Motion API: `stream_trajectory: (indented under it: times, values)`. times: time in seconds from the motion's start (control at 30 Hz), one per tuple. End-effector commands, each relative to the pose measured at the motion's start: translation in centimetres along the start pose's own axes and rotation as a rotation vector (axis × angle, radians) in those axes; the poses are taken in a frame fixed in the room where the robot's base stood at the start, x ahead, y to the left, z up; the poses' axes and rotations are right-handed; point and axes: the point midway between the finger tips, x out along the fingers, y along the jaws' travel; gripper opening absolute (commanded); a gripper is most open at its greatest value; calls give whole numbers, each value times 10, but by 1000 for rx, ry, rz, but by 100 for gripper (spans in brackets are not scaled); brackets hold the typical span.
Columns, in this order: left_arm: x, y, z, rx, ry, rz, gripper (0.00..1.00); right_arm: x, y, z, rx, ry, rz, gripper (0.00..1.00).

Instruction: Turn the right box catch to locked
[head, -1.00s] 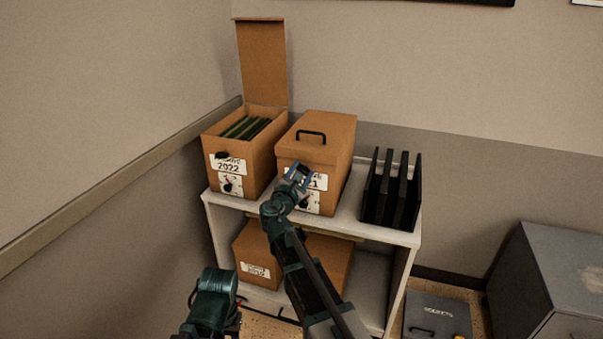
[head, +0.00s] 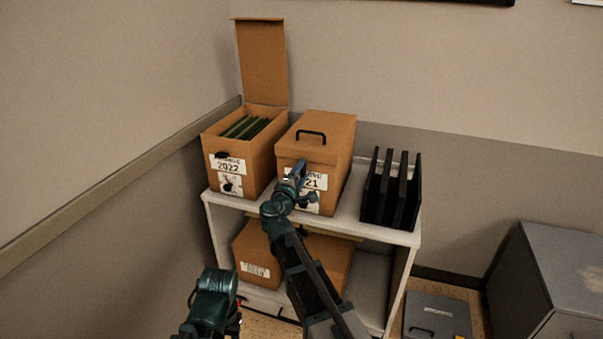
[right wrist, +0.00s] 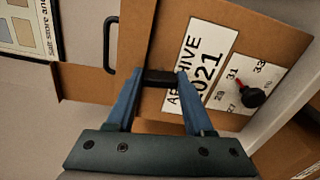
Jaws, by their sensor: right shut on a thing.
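The right box (head: 335,150) is a closed brown archive box with a "2021" label and a black top handle. In the right wrist view its front (right wrist: 150,110) appears turned on its side, with the lid toward the left. A short dark bar, the catch (right wrist: 160,77), lies across the lid seam beside the label. My right gripper (head: 298,170) is at the upper front of this box. The right wrist view shows its blue fingers (right wrist: 161,78) shut on the catch, one at each end. The catch is hidden by the gripper in the head view. My left gripper's fingers are not visible.
An open box marked 2022 (head: 262,160) stands to the left, its lid upright. Black upright files (head: 392,190) stand at the right of the white shelf (head: 345,229). A black dial with a red pointer (right wrist: 252,97) sits below the label. More boxes (head: 258,255) are on the lower shelf.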

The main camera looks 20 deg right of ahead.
Motion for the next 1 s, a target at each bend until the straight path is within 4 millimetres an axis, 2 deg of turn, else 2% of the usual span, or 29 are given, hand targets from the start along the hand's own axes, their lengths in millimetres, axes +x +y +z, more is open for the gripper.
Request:
stream_trajectory:
  times: [0.4, 0.9, 0.93, 1.0]
  values:
    - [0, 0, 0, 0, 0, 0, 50, -1, -1, 0, 144, 0, -2, 0]
    - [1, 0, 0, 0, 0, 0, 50, -1, -1, 0, 159, 0, -3, 0]
    - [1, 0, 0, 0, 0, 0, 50, -1, -1, 1, 159, 0, -3, 56]
    - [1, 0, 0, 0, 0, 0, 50, -1, -1, 1, 159, -1, -3, 69]
